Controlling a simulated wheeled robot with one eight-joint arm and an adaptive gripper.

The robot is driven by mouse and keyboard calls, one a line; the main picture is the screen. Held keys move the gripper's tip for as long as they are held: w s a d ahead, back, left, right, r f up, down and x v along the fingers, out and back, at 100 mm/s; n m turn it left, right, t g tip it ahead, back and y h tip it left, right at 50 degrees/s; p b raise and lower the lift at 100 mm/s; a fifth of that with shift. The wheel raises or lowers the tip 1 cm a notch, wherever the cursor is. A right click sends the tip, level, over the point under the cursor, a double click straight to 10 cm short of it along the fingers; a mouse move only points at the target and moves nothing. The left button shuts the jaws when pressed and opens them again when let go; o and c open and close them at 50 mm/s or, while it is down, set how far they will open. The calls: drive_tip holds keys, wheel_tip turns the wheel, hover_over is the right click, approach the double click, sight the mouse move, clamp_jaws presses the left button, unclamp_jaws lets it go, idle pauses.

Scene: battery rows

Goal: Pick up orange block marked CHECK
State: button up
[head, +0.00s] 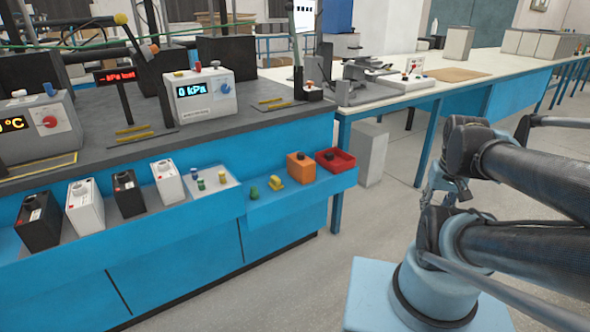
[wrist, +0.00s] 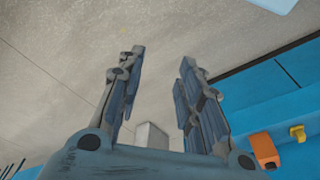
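An orange block (head: 301,168) with a dark round top stands on the blue ledge of the bench (head: 345,182), near its right end. No CHECK lettering can be read on it at this size. The orange block also shows in the wrist view (wrist: 265,150), at the lower right, outside and apart from the fingers. My gripper (wrist: 160,68) is open and empty, its two fingers spread over the grey floor. In the head view my arm is at the right, and the gripper's fingers cannot be made out clearly there.
Several black and white blocks stand farther left along the ledge. A grey box (head: 371,155) stands on the floor under the white-topped table (head: 455,72).

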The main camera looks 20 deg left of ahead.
drive_tip(key=o, duration=1.1)
drive_tip(key=shift+a+r, duration=0.3)
drive_tip(key=shift+r, duration=0.35)
drive_tip(key=w+a+r+n, duration=0.3)
drive_tip(key=w+a+r, duration=0.15)
drive_tip(key=w, duration=0.35)
drive_tip(key=n+t+y, duration=0.2)
drive_tip(key=n+y, duration=0.3)
drive_tip(key=n, duration=0.2)
hover_over(298, 165)
drive_tip(key=d, duration=0.5)
wheel_tip(298, 165, down, 3)
drive_tip(key=shift+x, duration=8.2)
